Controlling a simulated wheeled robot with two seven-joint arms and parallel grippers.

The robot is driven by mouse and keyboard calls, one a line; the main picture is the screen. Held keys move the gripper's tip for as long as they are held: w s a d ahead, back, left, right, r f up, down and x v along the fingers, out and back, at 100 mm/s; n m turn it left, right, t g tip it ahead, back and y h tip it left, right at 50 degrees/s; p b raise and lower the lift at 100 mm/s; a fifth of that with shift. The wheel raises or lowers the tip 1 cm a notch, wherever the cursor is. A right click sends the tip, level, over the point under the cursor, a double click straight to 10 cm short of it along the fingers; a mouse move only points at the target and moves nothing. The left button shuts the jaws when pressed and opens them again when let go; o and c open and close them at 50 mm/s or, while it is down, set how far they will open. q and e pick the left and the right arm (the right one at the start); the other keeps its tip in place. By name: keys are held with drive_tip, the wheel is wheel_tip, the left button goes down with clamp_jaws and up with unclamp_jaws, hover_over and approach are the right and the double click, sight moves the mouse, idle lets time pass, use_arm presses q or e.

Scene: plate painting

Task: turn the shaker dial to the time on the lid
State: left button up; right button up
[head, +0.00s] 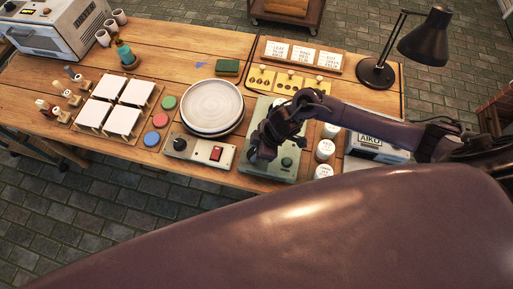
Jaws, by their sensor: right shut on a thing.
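The shaker (286,177) is a grey-green box at the front of the table, right of the middle, with a round dark green button (287,162) on top. My right gripper (256,154) is down at the left part of the shaker, shut at its dial. The gripper hides the dial, so its setting cannot be read. White-lidded jars stand just right of the shaker, one at the back (330,130), one in the middle (325,149) and one in front (323,171). Marks on their lids are too small to read. My left gripper is out of view.
A control box (195,157) with a black knob and red switch is left of the shaker, before a round white plate (213,106). Colour pots, white tiles (124,119) and stamps lie left. A label box (375,149) and black lamp (425,38) are right.

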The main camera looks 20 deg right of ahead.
drive_tip(key=shift+w, duration=0.1)
drive_tip(key=o, duration=1)
drive_tip(key=v, duration=0.8)
drive_tip(key=shift+b, duration=0.3)
drive_tip(key=shift+f, duration=0.1)
